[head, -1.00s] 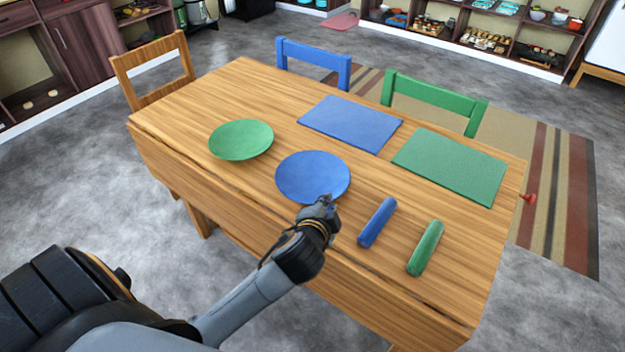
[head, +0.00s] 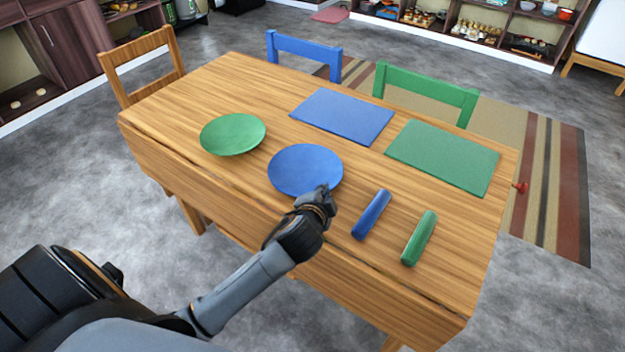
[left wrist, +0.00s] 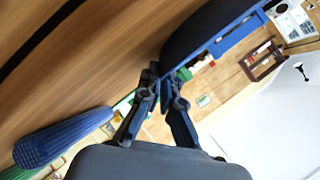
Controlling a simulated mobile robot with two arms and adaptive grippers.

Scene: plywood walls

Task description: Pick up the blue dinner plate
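The blue dinner plate (head: 305,170) lies flat on the wooden table, near its front edge. In the left wrist view it shows as a dark blue curved shape (left wrist: 205,25) at the top, its edge reaching the fingertips. My left gripper (head: 326,190) is at the plate's near right rim. In the wrist view its two fingers (left wrist: 160,82) are drawn close together at the rim and look shut on it. The exact contact is partly hidden by the fingers. My right gripper is not in view.
A green plate (head: 233,134) lies left of the blue plate. Blue (head: 371,214) and green (head: 419,238) rolls lie to the right. Blue (head: 341,117) and green (head: 442,157) placemats lie at the far side of the wooden table (head: 205,92). Chairs stand around it.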

